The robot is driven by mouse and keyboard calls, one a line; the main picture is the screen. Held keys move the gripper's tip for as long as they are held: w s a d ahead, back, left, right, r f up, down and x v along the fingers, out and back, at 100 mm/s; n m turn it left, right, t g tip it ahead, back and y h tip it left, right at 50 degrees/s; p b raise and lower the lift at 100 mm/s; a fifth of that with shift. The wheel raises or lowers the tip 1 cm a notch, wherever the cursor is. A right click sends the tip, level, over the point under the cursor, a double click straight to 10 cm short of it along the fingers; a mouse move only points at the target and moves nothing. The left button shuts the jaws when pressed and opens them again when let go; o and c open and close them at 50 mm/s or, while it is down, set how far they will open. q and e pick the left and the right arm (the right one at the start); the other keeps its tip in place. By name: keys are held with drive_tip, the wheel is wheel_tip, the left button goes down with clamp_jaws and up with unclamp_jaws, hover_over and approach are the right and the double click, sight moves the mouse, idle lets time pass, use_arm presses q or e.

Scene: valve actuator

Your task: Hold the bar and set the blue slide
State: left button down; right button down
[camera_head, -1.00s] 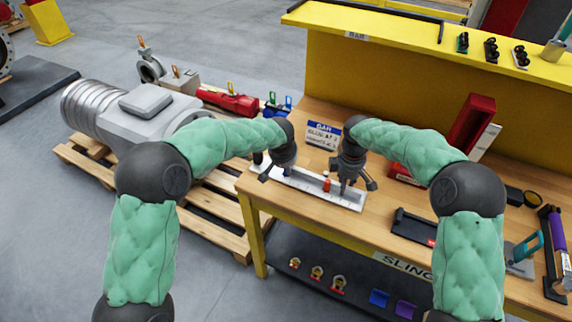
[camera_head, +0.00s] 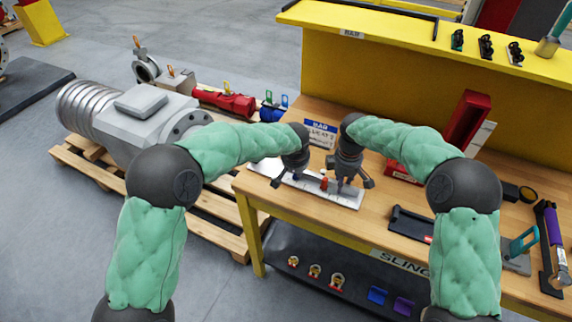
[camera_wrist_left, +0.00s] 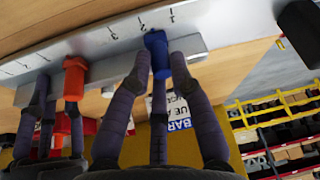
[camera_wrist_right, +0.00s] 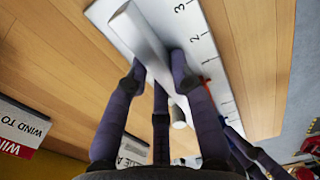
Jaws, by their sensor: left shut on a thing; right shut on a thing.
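A pale scale plate (camera_head: 347,200) with numbered marks lies on the workbench. A grey bar runs along it, seen in the left wrist view (camera_wrist_left: 110,68) and the right wrist view (camera_wrist_right: 146,38). My left gripper (camera_wrist_left: 160,68) is shut on the blue slide (camera_wrist_left: 157,48), which sits on the bar near marks 1 and 2. My right gripper (camera_wrist_right: 158,75) is shut on the bar near its other end. An orange-red slide (camera_wrist_left: 75,76) sits on the bar between the two grippers. In the head view the blue slide is mostly hidden by my left gripper (camera_head: 290,176).
A blue and white sign (camera_head: 321,132) stands behind the plate. A red block (camera_head: 466,122) and a dark tray (camera_head: 411,224) are to the right on the bench. A pallet (camera_head: 215,205) with grey machinery stands at the left.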

use_arm(q)
drive_tip(key=shift+d+r, duration=0.15)
drive_tip(key=shift+d, duration=0.15)
use_arm(e)
drive_tip(key=shift+a, duration=0.1)
use_arm(q)
drive_tip(key=c, duration=1.2)
unclamp_jaws()
drive_tip(key=shift+o, duration=0.2)
drive_tip(key=shift+s, duration=0.1)
drive_tip(key=v, duration=1.2)
use_arm(e)
drive_tip(key=c, duration=1)
unclamp_jaws()
